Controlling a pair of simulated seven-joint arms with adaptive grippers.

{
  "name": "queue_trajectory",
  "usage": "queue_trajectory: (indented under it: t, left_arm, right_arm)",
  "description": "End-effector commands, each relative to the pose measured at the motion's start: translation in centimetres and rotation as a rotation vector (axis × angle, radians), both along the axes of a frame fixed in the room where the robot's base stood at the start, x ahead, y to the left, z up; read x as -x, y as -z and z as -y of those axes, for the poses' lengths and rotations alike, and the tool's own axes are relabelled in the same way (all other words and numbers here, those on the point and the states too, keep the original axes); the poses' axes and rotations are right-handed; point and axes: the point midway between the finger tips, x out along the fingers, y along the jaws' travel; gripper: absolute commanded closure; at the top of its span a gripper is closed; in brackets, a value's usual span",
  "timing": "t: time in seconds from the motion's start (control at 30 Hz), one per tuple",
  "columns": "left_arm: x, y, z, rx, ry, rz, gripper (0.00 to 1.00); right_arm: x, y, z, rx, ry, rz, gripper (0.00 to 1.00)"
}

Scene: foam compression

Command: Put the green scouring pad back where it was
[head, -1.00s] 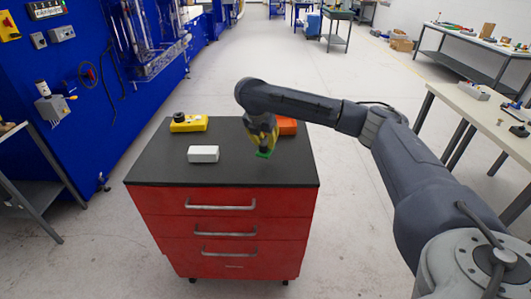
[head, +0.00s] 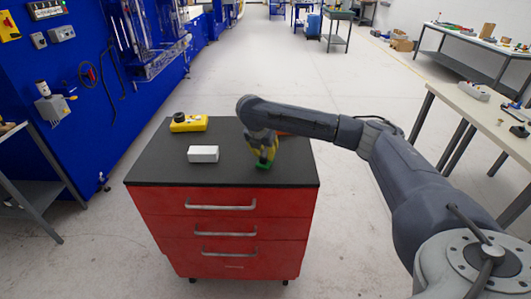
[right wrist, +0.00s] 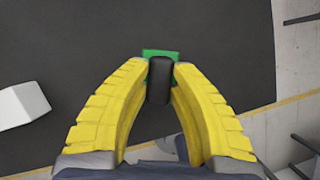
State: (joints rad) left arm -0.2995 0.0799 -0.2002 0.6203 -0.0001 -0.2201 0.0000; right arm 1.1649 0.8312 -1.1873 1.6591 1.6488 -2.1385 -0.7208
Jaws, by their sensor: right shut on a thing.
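The green scouring pad (head: 263,166) is a small flat green piece under my right gripper (head: 265,157), over the right part of the black cabinet top (head: 215,173). In the right wrist view, the green pad (right wrist: 147,54) shows behind a dark upright block (right wrist: 159,80), which seems to be its handle. The yellow fingers of my right gripper (right wrist: 159,75) close on this block from both sides. The pad is at or just above the top; I cannot tell whether it touches. My left gripper is not in view.
A white block (head: 203,154) lies left of the pad. A yellow box with a black knob (head: 189,123) stands at the back left. An orange thing behind my right arm is mostly hidden. The front of the top is clear above the red drawers (head: 222,230).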

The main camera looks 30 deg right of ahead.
Motion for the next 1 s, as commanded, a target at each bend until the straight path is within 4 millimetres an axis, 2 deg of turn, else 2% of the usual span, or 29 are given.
queue_trajectory:
  t: [0.07, 0.1, 0.23, 0.5, 0.63, 1.0]
  left_arm:
    - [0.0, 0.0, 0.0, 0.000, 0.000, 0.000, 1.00]
    - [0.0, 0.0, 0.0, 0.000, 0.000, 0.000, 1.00]
    - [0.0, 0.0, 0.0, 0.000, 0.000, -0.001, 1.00]
    - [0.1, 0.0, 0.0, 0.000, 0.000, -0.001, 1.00]
    - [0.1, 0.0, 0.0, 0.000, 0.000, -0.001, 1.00]
    - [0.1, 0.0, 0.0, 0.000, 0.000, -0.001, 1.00]
  right_arm:
    - [0.0, 0.2, 0.0, 0.001, 0.000, -0.001, 1.00]
    - [0.0, 0.2, 0.0, 0.000, 0.000, 0.000, 0.72]
    - [0.0, 0.2, 0.0, 0.000, 0.000, 0.000, 0.57]
    - [0.0, 0.1, 0.0, 0.000, 0.000, 0.000, 0.56]
    - [0.0, -0.6, -0.1, 0.000, 0.000, 0.001, 0.56]
    - [1.3, -6.1, -2.0, 0.001, -0.002, 0.004, 0.56]
